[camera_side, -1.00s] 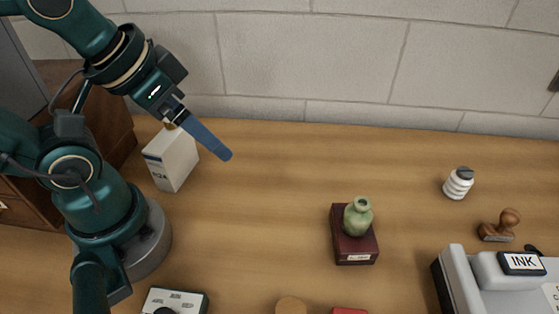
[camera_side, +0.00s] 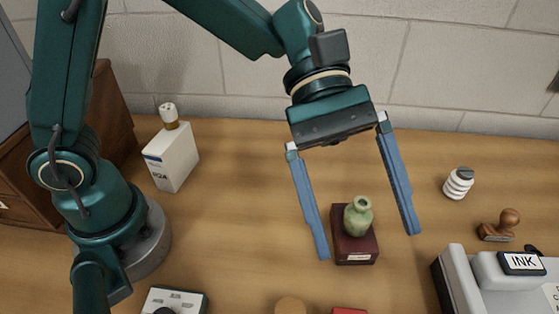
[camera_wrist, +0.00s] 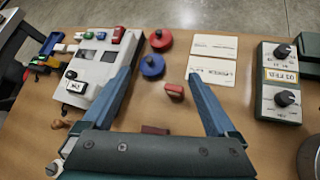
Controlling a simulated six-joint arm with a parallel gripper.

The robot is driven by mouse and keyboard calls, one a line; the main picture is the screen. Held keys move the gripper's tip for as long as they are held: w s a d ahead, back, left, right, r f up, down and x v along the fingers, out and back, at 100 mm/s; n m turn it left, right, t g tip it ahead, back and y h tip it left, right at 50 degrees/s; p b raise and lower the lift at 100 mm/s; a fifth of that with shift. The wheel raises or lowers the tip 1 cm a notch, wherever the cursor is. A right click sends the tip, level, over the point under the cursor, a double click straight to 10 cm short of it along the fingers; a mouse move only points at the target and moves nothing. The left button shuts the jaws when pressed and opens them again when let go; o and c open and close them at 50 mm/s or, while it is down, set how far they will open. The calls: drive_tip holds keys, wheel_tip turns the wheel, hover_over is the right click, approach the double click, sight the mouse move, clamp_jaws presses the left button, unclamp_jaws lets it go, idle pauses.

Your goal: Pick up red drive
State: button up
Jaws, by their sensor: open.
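My gripper (camera_side: 365,247) is open and empty, its two blue fingers spread wide and pointing down. In the side view it hangs by a dark red box (camera_side: 355,258) bearing a green bottle (camera_side: 358,218). In the wrist view (camera_wrist: 160,75) the fingers straddle a small red block (camera_wrist: 175,92) on the table, partly cut off in the side view (camera_side: 349,311). Another small red piece (camera_wrist: 119,35) sits on the grey tray at the left. I cannot tell for sure which red piece is the drive.
A grey tray (camera_wrist: 97,65) with an ink block (camera_wrist: 75,86) stands left. Beyond the fingers are red (camera_wrist: 160,40) and blue (camera_wrist: 152,66) knobbed discs and pale cards (camera_wrist: 212,70). Dial boxes (camera_wrist: 280,75) stand right. A white bottle (camera_side: 172,158) stands near my base.

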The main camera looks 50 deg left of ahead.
sight(351, 313)
drive_tip(key=s+d+f+g, duration=0.1)
drive_tip(key=f, duration=0.2)
drive_tip(key=d+f+n+g, duration=0.1)
drive_tip(key=d+f, duration=0.1)
drive_tip(key=f, duration=0.2)
drive_tip(key=s+d+f+g, duration=0.1)
drive_tip(key=f, duration=0.3)
drive_tip(key=shift+s+d, duration=0.15)
drive_tip(key=shift+s, duration=0.15)
wheel_tip(351, 313, down, 2)
wheel_tip(351, 313, down, 2)
drive_tip(key=shift+f, duration=0.25)
drive_tip(key=shift+x, duration=1.4)
drive_tip(key=shift+r, duration=0.25)
clamp_jaws()
